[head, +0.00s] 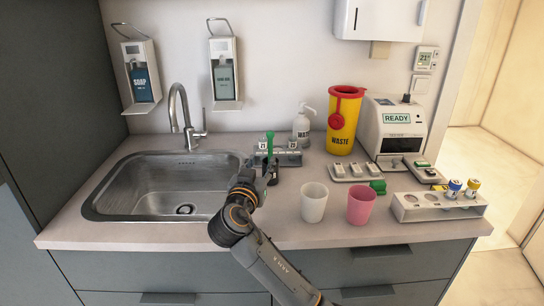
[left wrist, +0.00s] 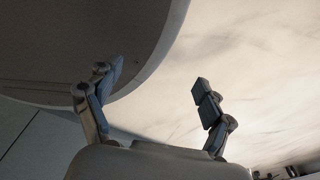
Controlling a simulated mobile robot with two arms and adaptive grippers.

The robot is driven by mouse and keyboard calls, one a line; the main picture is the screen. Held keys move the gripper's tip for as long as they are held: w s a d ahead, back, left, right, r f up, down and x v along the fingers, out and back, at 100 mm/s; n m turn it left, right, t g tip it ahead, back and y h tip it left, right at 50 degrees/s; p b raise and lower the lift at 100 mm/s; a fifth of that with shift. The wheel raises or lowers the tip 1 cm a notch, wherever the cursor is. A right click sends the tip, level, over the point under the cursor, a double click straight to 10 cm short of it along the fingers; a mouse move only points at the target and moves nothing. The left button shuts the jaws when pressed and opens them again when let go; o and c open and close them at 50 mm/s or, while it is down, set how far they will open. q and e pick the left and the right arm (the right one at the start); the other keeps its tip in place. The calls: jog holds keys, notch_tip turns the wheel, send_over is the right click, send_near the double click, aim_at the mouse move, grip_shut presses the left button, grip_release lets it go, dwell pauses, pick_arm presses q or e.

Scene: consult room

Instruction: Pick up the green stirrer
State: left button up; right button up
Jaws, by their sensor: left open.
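A steel sink (head: 150,190) lies left of my right arm. A white cup (head: 314,203) and a pink cup (head: 361,206) stand close to its right.

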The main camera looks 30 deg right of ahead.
aim_at(270, 145)
jog(key=p+x, duration=0.1)
jog(key=x, duration=0.4)
jog(key=shift+w+d+r, duration=0.1)
jog(key=shift+w+d, duration=0.1)
jog(key=shift+d, duration=0.1)
jog(key=shift+w+d, duration=0.15)
jog(key=shift+w, duration=0.05)
jog(key=shift+w+d, duration=0.15)
jog(key=shift+d, duration=0.05)
jog(key=p+x, duration=0.1)
jog(key=x, duration=0.3)
jog(key=shift+w+d+p, duration=0.2)
jog(key=shift+w+p, duration=0.1)
jog(key=shift+p, duration=0.1)
pick_arm(q)
jog(key=r, duration=0.3)
jog(key=shift+s+a, duration=0.2)
jog(key=shift+s, duration=0.2)
pick_arm(e)
jog(key=shift+c, duration=0.4)
pick_arm(q)
jog(key=shift+s+a, duration=0.1)
pick_arm(e)
grip_shut()
